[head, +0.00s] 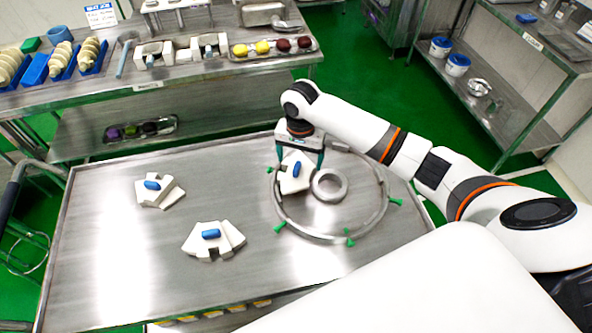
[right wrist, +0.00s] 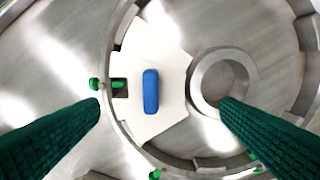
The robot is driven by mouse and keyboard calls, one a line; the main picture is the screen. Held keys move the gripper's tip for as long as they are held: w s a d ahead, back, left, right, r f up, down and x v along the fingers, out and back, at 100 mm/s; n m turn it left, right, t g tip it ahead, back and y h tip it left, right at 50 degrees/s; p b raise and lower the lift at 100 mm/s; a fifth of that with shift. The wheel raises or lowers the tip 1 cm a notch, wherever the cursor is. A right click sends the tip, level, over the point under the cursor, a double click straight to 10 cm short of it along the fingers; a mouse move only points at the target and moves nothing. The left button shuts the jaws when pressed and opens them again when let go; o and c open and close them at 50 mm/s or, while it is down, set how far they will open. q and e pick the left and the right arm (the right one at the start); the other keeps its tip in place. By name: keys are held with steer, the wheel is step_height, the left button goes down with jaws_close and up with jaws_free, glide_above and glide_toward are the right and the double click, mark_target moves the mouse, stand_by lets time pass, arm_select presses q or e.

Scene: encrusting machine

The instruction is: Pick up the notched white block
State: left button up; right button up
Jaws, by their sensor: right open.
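A white block (head: 290,184) with a blue handle sits inside the left part of a metal ring (head: 283,222) with green pegs. In the right wrist view, this block (right wrist: 174,75) shows a notch in its left edge, at a green peg. My right gripper (head: 300,159) is over this block, pointing down. Its green fingers (right wrist: 161,104) are open, apart on either side of the blue handle, with nothing between them that I can see held. Another white block (head: 213,248) with a blue handle and a notch in its front edge lies front-left. My left gripper is out of view.
A third white block with a blue handle (head: 172,198) lies on the left of the steel table (head: 100,262). A smaller metal ring (head: 329,196) stands inside the big ring. A bench (head: 220,81) with trays stands behind. The table's left front is clear.

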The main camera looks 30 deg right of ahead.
mark_target(299, 166)
steer(key=shift+w+f, duration=0.15)
steer(key=shift+f, duration=0.5)
step_height(299, 166, down, 4)
steer(key=shift+w+r+p, duration=0.1)
steer(key=shift+r+p, duration=0.15)
steer(key=shift+p, duration=0.45)
steer(key=shift+d+f, duration=0.1)
steer(key=shift+f, duration=0.35)
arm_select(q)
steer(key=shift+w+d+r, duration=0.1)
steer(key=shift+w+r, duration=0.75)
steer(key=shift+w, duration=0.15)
arm_select(e)
steer(key=shift+c, duration=0.2)
steer(key=c, duration=0.3)
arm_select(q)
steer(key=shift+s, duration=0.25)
arm_select(e)
steer(key=shift+w, duration=0.1)
steer(key=c, duration=0.9)
steer(key=shift+r, duration=0.1)
steer(key=shift+c, duration=0.2)
